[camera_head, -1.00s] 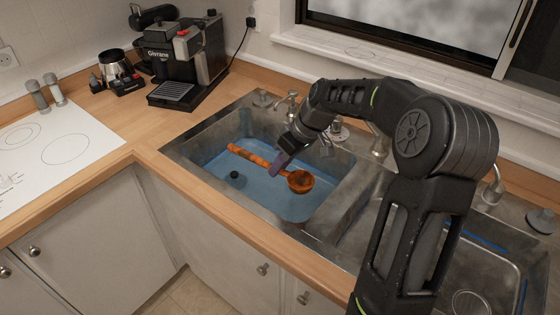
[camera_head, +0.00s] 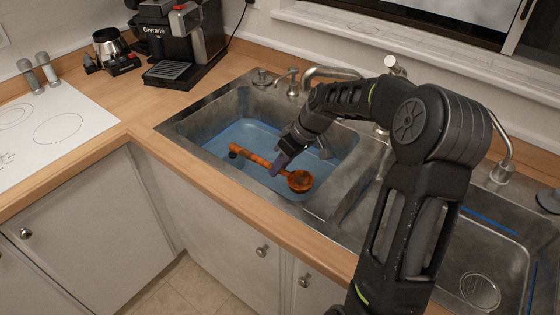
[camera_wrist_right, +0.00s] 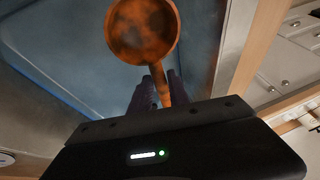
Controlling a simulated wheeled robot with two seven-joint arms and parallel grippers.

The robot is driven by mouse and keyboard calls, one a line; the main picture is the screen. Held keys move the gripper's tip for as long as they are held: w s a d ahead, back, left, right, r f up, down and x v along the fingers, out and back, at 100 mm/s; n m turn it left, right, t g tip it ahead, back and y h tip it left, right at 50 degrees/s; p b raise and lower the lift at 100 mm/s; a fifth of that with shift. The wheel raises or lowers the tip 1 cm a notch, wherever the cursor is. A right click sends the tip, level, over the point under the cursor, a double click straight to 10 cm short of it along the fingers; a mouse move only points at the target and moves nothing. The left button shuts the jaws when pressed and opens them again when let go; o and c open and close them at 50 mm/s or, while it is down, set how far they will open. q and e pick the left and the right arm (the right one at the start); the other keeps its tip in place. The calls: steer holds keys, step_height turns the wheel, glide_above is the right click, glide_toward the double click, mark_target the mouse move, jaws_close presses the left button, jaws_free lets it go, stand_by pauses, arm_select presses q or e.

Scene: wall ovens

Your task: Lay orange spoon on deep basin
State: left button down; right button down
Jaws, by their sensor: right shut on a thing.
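The orange spoon (camera_head: 300,181) has a round bowl and a long handle. My right gripper (camera_head: 277,168) is shut on its handle, close to the bowl, and holds it over the deep basin (camera_head: 325,205). In the right wrist view the spoon's bowl (camera_wrist_right: 142,28) is near, with the handle running down to the gripper fingers (camera_wrist_right: 158,90). The basin has a blue floor and metal walls. I cannot tell whether the spoon touches the basin floor. My left gripper is not in view.
A second, shallower sink (camera_head: 470,260) lies to the right, partly behind my right arm. Taps (camera_head: 320,73) line the back edge. A coffee machine (camera_head: 177,40) stands on the counter at the back left. A cooktop (camera_head: 55,130) is at the left.

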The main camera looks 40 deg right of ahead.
steer(key=shift+f+b, duration=2.25)
steer(key=shift+f, duration=2)
steer(key=c, duration=1.2)
jaws_free()
steer(key=shift+o, duration=0.2)
steer(key=v, duration=0.8)
steer(key=shift+b, duration=0.3)
steer(key=shift+f, duration=0.1)
